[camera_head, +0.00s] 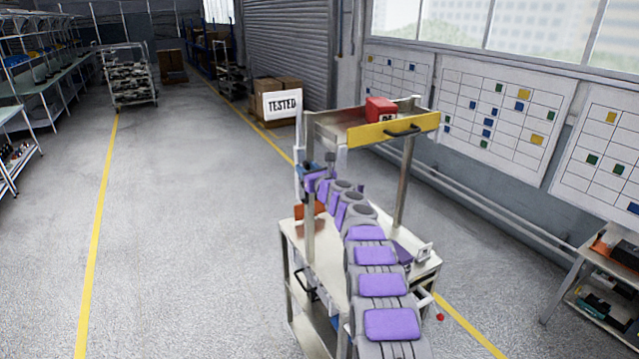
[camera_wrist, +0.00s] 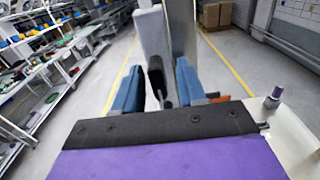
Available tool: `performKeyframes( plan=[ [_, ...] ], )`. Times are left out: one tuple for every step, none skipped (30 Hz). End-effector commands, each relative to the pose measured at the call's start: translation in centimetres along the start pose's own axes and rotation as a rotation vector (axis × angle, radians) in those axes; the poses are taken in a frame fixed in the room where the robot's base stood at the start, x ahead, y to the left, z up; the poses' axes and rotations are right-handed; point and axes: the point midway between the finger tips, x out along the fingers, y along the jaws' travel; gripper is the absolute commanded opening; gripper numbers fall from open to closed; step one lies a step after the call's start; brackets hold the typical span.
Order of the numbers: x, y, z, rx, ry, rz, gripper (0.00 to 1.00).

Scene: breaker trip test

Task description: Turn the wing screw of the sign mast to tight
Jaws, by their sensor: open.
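The sign mast (camera_head: 298,135) is a slim white upright at the left side of a metal cart, with a white "TESTED" sign (camera_head: 281,104) on top. In the wrist view the pale mast (camera_wrist: 151,32) rises just beyond my fingers. A dark upright piece (camera_wrist: 155,75), seemingly the wing screw, shows in front of it. My gripper (camera_wrist: 159,80) is open, with one blue finger on each side of this piece. I cannot tell whether either finger touches it. In the head view my gripper (camera_head: 308,169) is beside the mast, and the screw is hidden or too small there.
The cart has an upper shelf with a yellow front (camera_head: 395,130) and black handle, bearing a red box (camera_head: 381,109). A metal post (camera_wrist: 183,28) stands close to the mast. A lower worktop (camera_head: 292,238) lies beneath my arm. The floor on the left is clear.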

Motion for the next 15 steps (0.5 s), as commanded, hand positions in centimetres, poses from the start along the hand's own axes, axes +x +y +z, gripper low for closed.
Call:
performKeyframes(
  plan=[
    [-0.2,0.0,-0.2,0.001,0.001,0.000,0.40],
    [-0.3,0.0,-0.2,0.001,0.001,0.000,0.40],
    [-0.6,0.0,-0.2,0.000,0.001,0.000,0.40],
    [-0.7,0.0,-0.1,-0.001,0.000,0.000,0.40],
    [-0.9,0.1,-0.1,-0.001,-0.002,0.001,0.40],
    [-1.2,0.1,0.0,-0.002,-0.002,0.001,0.40],
    [-1.4,0.1,-0.1,-0.001,-0.001,0.001,0.40],
    [-1.7,0.1,-0.2,-0.001,0.000,0.000,0.40],
    [-1.9,0.1,-0.2,0.001,0.000,0.001,0.40],
    [-2.1,0.2,-0.2,0.001,-0.002,0.002,0.40],
    [-2.3,0.2,-0.1,0.002,-0.003,0.002,0.40],
    [-2.6,0.3,-0.1,0.004,-0.005,0.003,0.40],
    [-2.9,0.3,-0.2,0.005,-0.005,0.002,0.40],
    [-3.2,0.1,-0.1,0.005,-0.003,0.001,0.40],
    [-3.5,0.1,-0.1,0.002,-0.001,0.000,0.40]
  ],
)
